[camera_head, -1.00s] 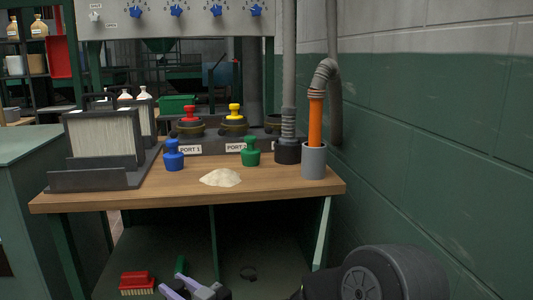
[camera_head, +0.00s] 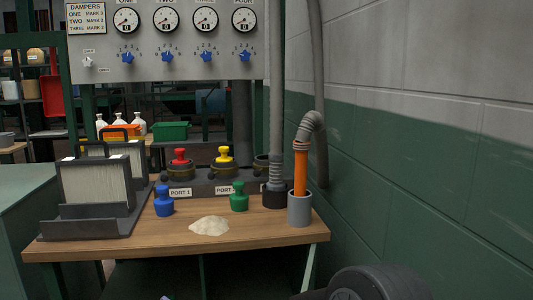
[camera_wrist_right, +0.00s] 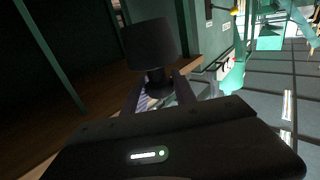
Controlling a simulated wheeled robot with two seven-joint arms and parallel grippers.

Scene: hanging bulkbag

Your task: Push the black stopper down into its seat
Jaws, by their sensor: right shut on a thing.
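The black stopper (camera_wrist_right: 150,45) shows in the right wrist view, with a wide dark head and a narrower neck. My right gripper (camera_wrist_right: 157,88) is shut on its neck. Neither shows in the head view. A dark port seat (camera_head: 261,162) stands at the right end of the port block, partly hidden by the grey hose; I see no stopper in it. A red stopper (camera_head: 180,157) and a yellow stopper (camera_head: 224,155) sit on the other ports. My left gripper cannot be made out.
A blue stopper (camera_head: 163,202), a green stopper (camera_head: 239,197) and a pale powder heap (camera_head: 210,226) are on the wooden bench (camera_head: 180,243). A grey cup (camera_head: 300,210) holds an orange tube (camera_head: 301,170) at right. Filter panels (camera_head: 95,185) stand at left. A green wall closes the right side.

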